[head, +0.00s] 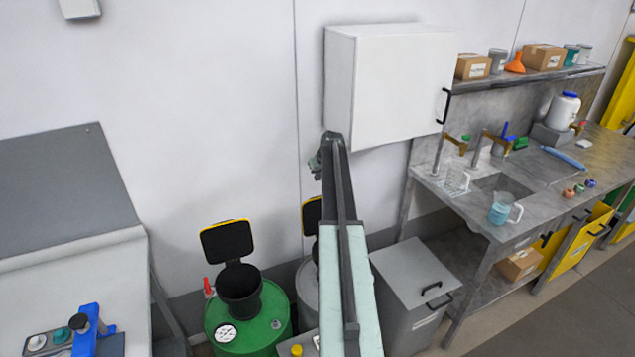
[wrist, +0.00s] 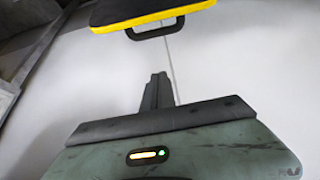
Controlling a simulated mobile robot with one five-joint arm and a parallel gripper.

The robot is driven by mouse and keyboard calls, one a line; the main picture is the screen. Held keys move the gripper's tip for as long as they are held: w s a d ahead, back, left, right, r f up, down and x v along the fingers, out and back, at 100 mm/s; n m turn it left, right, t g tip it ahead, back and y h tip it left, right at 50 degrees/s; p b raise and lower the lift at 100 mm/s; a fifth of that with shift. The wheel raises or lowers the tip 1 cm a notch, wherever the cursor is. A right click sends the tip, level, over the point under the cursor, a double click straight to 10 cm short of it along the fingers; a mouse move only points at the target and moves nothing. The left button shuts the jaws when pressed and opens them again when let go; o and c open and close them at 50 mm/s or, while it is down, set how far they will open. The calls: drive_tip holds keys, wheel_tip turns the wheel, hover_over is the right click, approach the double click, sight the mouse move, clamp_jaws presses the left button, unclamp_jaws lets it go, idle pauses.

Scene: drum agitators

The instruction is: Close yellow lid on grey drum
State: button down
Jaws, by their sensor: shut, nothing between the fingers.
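The grey drum (head: 306,285) stands on the floor, mostly hidden behind my arm. Its yellow-edged lid (head: 312,216) is raised open, with a dark inner face; only its left part shows. In the wrist view a yellow-edged lid (wrist: 150,17) with a black handle (wrist: 160,31) crosses the top, apparently the same one. My gripper (wrist: 158,80) is shut and empty, apart from the handle in the picture. In the head view my gripper (head: 317,163) is small and partly hidden by my arm, above the lid.
A green drum (head: 262,328) with its own open yellow-edged lid (head: 227,241) stands to the left. A grey bin (head: 405,325) stands to the right of my arm. A white wall cabinet (head: 390,85) hangs behind, near my gripper. A sink bench (head: 450,203) is at right.

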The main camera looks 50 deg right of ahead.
drive_tip(key=b+x, duration=0.7)
drive_tip(key=x, duration=0.2)
drive_tip(key=s, duration=0.1)
drive_tip(key=s+a+p, duration=0.1)
drive_tip(key=s, duration=0.2)
drive_tip(key=shift+s+a+r, duration=0.25)
drive_tip(key=shift+a+r, duration=0.1)
drive_tip(key=shift+r, duration=0.05)
